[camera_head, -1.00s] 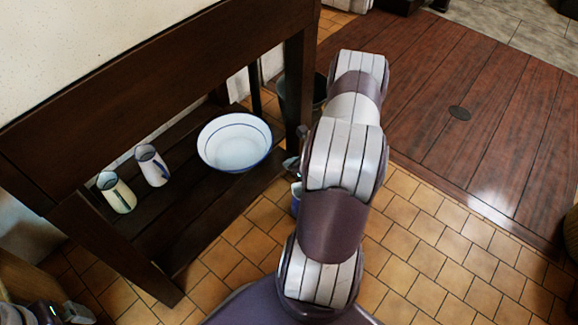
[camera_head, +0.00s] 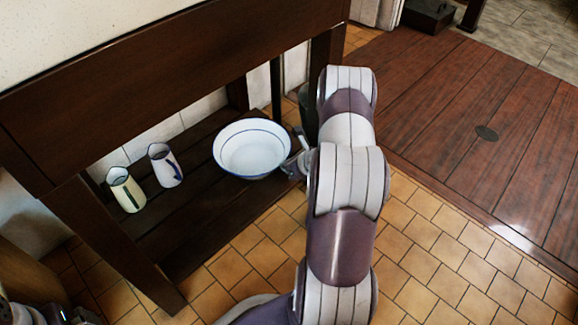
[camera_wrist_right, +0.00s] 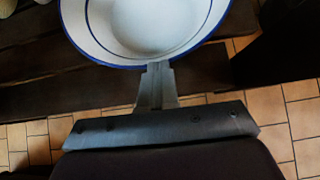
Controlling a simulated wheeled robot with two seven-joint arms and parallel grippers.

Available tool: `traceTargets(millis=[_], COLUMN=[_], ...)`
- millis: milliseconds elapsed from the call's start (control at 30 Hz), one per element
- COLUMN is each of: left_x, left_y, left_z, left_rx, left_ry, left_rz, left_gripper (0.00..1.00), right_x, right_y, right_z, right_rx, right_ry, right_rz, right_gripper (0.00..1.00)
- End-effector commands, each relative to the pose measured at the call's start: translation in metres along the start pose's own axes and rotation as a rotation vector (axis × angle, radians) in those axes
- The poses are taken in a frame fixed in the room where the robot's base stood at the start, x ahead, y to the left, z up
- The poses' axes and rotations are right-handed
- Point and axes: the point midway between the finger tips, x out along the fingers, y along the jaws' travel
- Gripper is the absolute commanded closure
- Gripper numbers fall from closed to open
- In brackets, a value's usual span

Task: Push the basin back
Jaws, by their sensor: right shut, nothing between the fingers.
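The basin (camera_head: 252,148) is white with a blue rim and stands upright on the dark lower shelf (camera_head: 195,215) under the wooden table, near the shelf's right end. My right gripper (camera_head: 291,165) is at the basin's right front side, partly hidden behind my arm. In the right wrist view the basin (camera_wrist_right: 155,22) fills the top middle. My right gripper (camera_wrist_right: 158,70) there is shut and empty, its fingertips at the basin's near rim, seemingly touching it. Part of my left arm shows at the bottom left corner of the head view; its gripper does not show.
A cream jug (camera_head: 125,190) and a white jug (camera_head: 165,166) stand left of the basin on the shelf. The table's front leg (camera_head: 125,250) and right leg (camera_head: 327,60) bound the shelf opening. The tiled floor in front is clear.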

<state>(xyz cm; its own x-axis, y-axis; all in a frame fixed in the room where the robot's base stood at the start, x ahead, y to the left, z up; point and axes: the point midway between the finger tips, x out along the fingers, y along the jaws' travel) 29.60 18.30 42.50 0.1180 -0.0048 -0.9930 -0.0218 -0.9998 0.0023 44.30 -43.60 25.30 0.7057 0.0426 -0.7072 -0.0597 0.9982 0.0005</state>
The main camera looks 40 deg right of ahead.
Motion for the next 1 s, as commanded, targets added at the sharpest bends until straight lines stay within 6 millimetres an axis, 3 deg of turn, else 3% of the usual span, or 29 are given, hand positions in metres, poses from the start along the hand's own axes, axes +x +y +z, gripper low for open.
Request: traceTargets(millis=[500, 1000], left_x=[-0.001, -0.001], left_y=[0.000, 0.000], left_z=[0.000, 0.000], left_rx=[0.000, 0.000], left_ry=[0.000, 0.000], left_rz=[0.000, 0.000], left_gripper=[0.00, 0.00], right_x=[0.072, 0.075], right_y=[0.001, -0.001], right_z=[0.071, 0.073], right_rx=[-0.003, 0.000], right_ry=[0.002, 0.003], right_rz=[0.002, 0.002], right_gripper=[1.00, 1.00])
